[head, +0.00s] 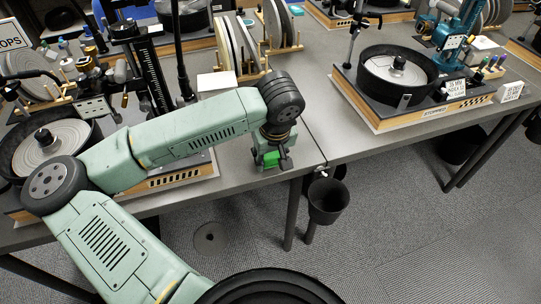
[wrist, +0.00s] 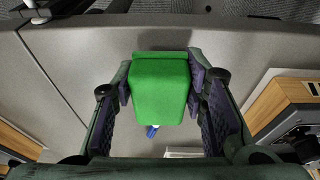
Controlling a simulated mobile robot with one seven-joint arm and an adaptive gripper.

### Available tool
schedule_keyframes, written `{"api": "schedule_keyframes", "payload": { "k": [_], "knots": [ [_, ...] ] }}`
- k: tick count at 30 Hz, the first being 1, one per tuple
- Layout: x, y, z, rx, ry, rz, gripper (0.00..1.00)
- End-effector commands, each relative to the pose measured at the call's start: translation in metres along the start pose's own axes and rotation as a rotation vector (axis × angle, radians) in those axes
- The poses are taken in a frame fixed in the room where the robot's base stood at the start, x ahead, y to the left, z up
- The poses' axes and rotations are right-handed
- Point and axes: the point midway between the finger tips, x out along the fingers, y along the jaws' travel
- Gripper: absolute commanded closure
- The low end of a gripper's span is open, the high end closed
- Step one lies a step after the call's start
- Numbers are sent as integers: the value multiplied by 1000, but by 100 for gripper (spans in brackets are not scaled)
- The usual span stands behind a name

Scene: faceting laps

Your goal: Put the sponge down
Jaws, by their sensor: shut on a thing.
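The green sponge (wrist: 160,88) is held between the two fingers of my gripper (wrist: 160,95) in the wrist view. The fingers press on its left and right sides. The grey table top (wrist: 75,75) lies beneath it. In the head view the sponge (head: 270,158) shows as a small green block under my gripper (head: 271,160), near the front edge of the table. I cannot tell whether the sponge touches the table.
A faceting machine on a wooden base (head: 420,122) stands on the right. Another faceting machine (head: 45,150) stands on the left, partly behind my arm. A rack of laps (head: 237,45) stands behind my gripper. A black bin (head: 327,200) hangs below the table edge.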

Motion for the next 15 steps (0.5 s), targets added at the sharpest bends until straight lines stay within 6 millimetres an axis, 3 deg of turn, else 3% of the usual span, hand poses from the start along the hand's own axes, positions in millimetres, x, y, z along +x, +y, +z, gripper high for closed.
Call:
{"api": "schedule_keyframes", "payload": {
  "k": [13,14,15],
  "knots": [
    [9,0,2,0,0,0,83],
    [7,0,2,-1,-1,0,59],
    [7,0,2,-1,-1,0,56]
  ]
}}
